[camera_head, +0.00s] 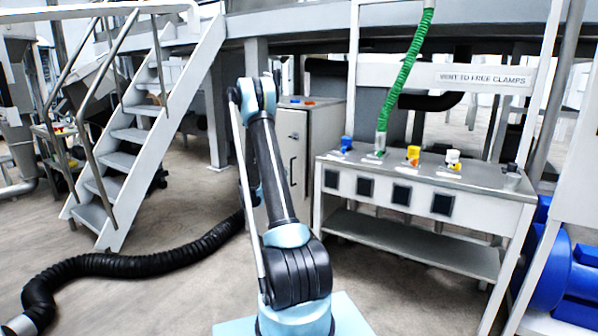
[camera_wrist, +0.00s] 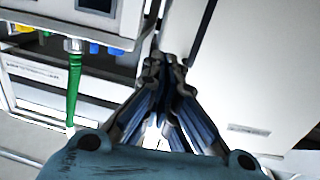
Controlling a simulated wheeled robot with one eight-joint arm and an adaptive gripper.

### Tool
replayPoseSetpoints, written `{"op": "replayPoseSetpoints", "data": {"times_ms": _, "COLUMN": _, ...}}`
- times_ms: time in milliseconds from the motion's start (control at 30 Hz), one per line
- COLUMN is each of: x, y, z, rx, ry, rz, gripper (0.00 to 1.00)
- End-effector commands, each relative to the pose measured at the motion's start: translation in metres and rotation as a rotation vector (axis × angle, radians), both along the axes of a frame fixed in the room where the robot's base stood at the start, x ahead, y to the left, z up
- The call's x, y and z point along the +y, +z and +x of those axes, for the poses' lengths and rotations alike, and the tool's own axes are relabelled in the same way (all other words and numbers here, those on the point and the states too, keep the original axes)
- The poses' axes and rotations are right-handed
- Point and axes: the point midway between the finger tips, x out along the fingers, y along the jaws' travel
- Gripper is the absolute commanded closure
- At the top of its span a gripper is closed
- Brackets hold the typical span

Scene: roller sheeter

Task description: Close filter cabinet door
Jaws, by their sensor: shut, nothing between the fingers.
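The pale filter cabinet (camera_head: 325,120) stands behind my arm, left of the metal bench. Its door (camera_head: 292,132) has a dark upright handle and is partly hidden by my arm. I cannot tell from this view how far the door is open. In the wrist view, large white panels (camera_wrist: 265,60), which look like the cabinet, fill the right side, with a dark seam between two of them. My gripper (camera_wrist: 158,62) is shut and empty, its fingertips close to the left panel's edge. I cannot tell if they touch. In the head view my gripper is hidden behind my arm.
The metal bench (camera_head: 440,172) stands right of the cabinet, with coloured valves on top and a green hose (camera_head: 405,75) rising from it. Metal stairs (camera_head: 150,125) are at the left. A black corrugated hose (camera_head: 130,265) lies across the floor. Blue machinery (camera_head: 565,270) stands at the right.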

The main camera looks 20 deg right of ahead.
Motion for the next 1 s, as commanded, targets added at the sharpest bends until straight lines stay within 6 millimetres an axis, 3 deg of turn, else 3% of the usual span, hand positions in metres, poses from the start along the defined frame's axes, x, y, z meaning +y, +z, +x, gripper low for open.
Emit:
{"op": "replayPoseSetpoints", "data": {"times_ms": 367, "x": -0.012, "y": -0.011, "z": 0.016, "rx": -0.031, "ry": 0.007, "rz": -0.017, "gripper": 1.0}}
{"op": "replayPoseSetpoints", "data": {"times_ms": 1000, "x": -0.101, "y": -0.011, "z": 0.072, "rx": -0.031, "ry": 0.006, "rz": -0.016, "gripper": 1.0}}
